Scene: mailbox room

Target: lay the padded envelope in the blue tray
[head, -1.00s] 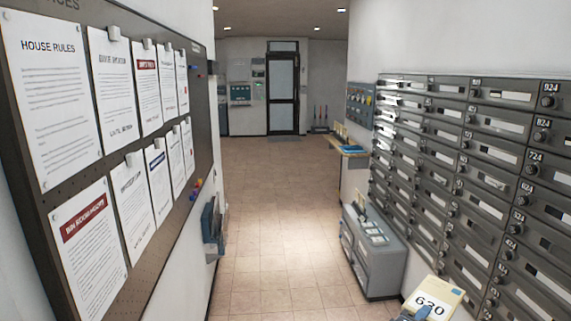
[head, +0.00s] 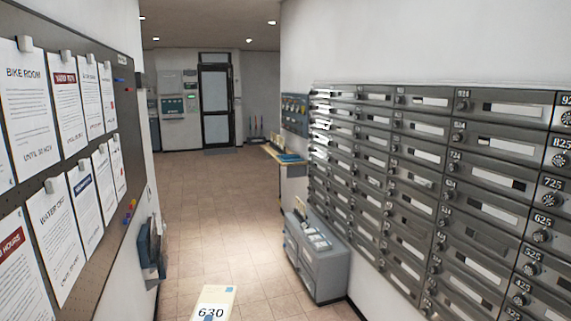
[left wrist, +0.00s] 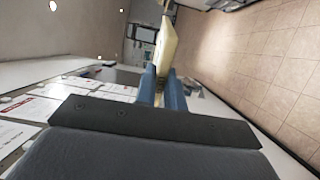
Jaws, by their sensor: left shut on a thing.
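The padded envelope (head: 214,296) is pale yellow with a white label reading 630. It shows at the bottom edge of the head view, and its edge also shows in the left wrist view (left wrist: 167,45). My left gripper (left wrist: 163,88) has blue fingers shut on the envelope and holds it up in the air. A small blue tray-like thing (head: 291,158) sits on a yellow-edged ledge along the right wall, some way ahead; its inside is too small to tell. My right gripper is not in view.
Grey mailboxes (head: 430,190) line the right wall. A low grey cabinet (head: 318,262) stands on the floor below them. A notice board (head: 75,150) and a blue wall holder (head: 150,247) are on the left wall. The tiled floor (head: 215,200) between is clear up to a door.

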